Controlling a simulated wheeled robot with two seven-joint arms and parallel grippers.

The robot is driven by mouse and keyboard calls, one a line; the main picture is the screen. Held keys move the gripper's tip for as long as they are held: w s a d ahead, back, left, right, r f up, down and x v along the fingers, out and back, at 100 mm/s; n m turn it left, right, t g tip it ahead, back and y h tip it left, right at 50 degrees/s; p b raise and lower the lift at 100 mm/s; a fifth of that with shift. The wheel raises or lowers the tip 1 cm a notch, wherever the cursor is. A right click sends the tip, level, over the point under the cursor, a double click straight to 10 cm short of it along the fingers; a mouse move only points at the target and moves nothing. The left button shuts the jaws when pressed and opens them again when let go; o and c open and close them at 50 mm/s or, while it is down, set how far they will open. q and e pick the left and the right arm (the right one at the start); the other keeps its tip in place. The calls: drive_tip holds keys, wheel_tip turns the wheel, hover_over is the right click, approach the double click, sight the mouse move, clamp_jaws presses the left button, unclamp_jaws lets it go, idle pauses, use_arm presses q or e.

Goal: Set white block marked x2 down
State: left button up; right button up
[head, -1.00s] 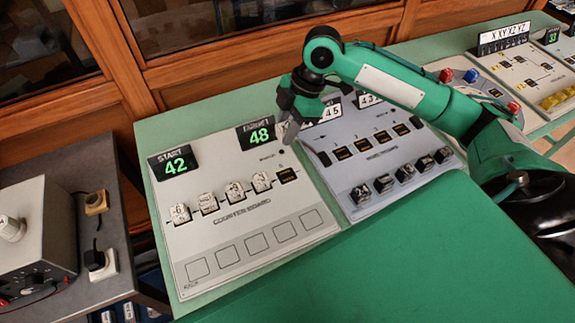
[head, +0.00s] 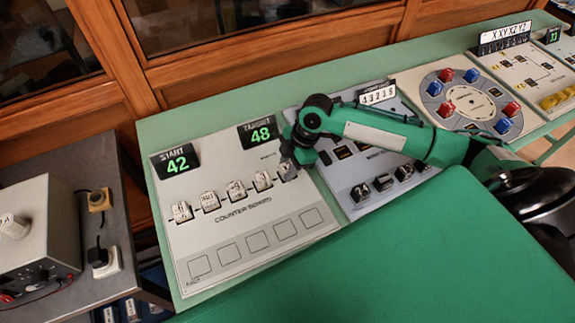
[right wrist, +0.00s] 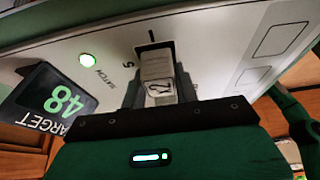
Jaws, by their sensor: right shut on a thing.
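My right gripper (head: 288,166) is down at the fifth, rightmost slot of the counter board (head: 240,215). In the right wrist view the gripper (right wrist: 158,80) is shut on a white block (right wrist: 157,68) with a dark "2" partly showing on its face. The block stands beside the printed "5"; its underside is hidden, so I cannot tell whether it rests fully in the slot. Several other white blocks (head: 209,201) sit in the row of slots to its left. My left gripper is not in view.
The START display (head: 175,162) reads 42 and the TARGET display (head: 259,133) reads 48. Empty rack squares (head: 257,241) line the board's front. Another panel with dark blocks (head: 383,182) stands close to the right, under my arm.

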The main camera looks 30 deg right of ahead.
drive_tip(key=o, duration=1)
drive_tip(key=shift+f, duration=0.1)
drive_tip(key=shift+c, duration=0.2)
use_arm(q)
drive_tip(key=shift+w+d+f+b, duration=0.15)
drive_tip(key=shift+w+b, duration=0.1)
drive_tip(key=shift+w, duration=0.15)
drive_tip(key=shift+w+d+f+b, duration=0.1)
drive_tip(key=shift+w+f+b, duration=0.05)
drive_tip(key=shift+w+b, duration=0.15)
use_arm(e)
drive_tip(key=v, duration=1.2)
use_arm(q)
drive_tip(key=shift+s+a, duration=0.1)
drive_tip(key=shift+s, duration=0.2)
